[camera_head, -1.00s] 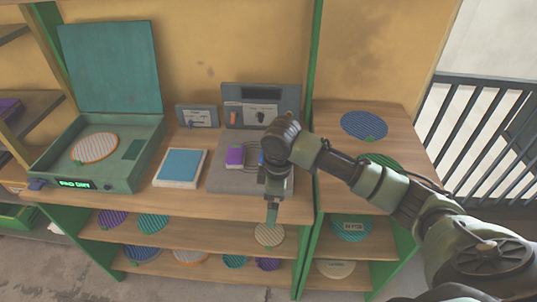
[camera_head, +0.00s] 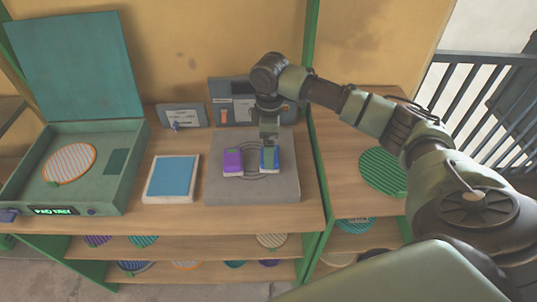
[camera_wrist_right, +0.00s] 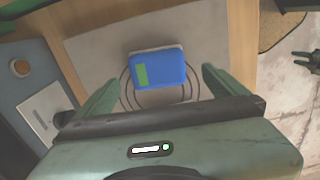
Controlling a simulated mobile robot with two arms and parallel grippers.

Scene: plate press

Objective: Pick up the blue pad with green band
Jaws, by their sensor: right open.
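The blue pad with the green band (camera_head: 273,163) lies flat on the right part of a grey plate (camera_head: 250,193) on the bench. In the right wrist view the blue pad (camera_wrist_right: 168,70) shows its green band near its left edge. My right gripper (camera_head: 269,143) points down over the blue pad and hides part of it in the head view. In the wrist view its two fingers are spread wide on either side of the pad, with nothing between them touching it clearly. My left gripper is not in view.
A purple pad (camera_head: 232,162) lies just left of the blue pad. A framed light-blue panel (camera_head: 173,176) and an open green press (camera_head: 120,180) with a striped disc (camera_head: 69,162) stand further left. Control boxes (camera_head: 183,115) stand behind. Several discs lie on shelves below.

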